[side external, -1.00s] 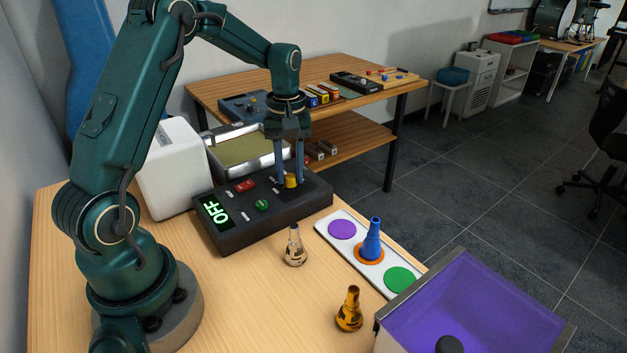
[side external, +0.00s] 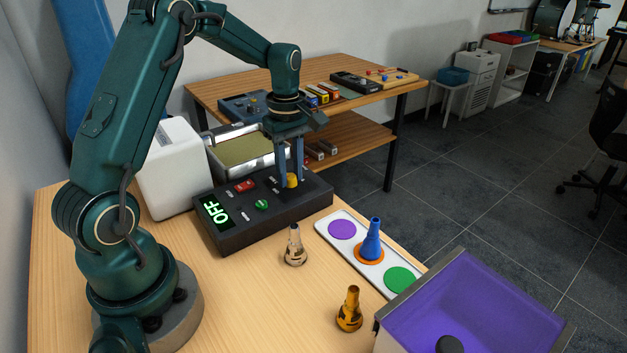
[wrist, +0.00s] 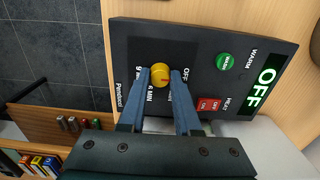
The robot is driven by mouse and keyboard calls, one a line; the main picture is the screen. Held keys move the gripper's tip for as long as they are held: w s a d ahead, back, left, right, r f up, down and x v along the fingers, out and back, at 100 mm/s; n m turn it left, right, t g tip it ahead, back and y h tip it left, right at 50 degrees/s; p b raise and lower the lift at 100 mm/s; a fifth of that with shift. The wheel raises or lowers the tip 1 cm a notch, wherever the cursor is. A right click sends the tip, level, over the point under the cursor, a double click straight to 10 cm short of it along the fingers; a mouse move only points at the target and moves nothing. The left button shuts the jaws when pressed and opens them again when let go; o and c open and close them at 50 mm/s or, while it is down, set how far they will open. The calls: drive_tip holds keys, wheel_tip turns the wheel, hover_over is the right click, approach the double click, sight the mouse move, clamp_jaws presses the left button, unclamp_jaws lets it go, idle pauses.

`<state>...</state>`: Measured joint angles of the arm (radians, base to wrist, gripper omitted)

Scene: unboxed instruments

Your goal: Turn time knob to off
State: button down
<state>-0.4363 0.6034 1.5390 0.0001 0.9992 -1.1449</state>
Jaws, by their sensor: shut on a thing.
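The black control box (side external: 290,205) stands on the wooden table, its lit display (side external: 215,211) reading OFF in green. The yellow time knob (side external: 292,181) is on its top at the right end. It also shows in the wrist view (wrist: 160,72), with labels OFF, 6 MIN and 9 MIN around it and a small red mark on top. The exact label the mark faces is hard to tell. My gripper (side external: 290,184) points down and is shut on the knob, one blue finger on each side, as the wrist view (wrist: 161,77) also shows.
On the box are a red heat switch (side external: 245,186) and a green warm button (side external: 262,205). Flasks (side external: 295,246) (side external: 349,310) stand in front. A blue flask (side external: 371,240) stands on a white strip with coloured discs. A purple-lined bin (side external: 480,300) is at the lower right.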

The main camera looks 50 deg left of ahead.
sight(290, 176)
idle(0.3)
drive_tip(key=c, duration=0.6)
unclamp_jaws()
drive_tip(key=shift+r, duration=2.6)
drive_tip(key=s+d+r+m+t, duration=0.4)
drive_tip(key=s+d+r+m, duration=0.15)
drive_tip(key=d+r, duration=0.4)
drive_tip(key=s+d+f+m, duration=0.1)
drive_tip(key=s+m, duration=0.2)
drive_tip(key=m, duration=0.1)
drive_tip(key=s+d+f+m+t, duration=0.1)
drive_tip(key=s+d+m, duration=0.1)
drive_tip(key=s+m, duration=0.1)
drive_tip(key=s+d+f+m, duration=0.1)
drive_tip(key=s+f+m, duration=0.1)
drive_tip(key=m, duration=0.3)
drive_tip(key=shift+s+d+m+t, duration=0.3)
drive_tip(key=shift+s+m, duration=0.05)
drive_tip(key=shift+s, duration=0.5)
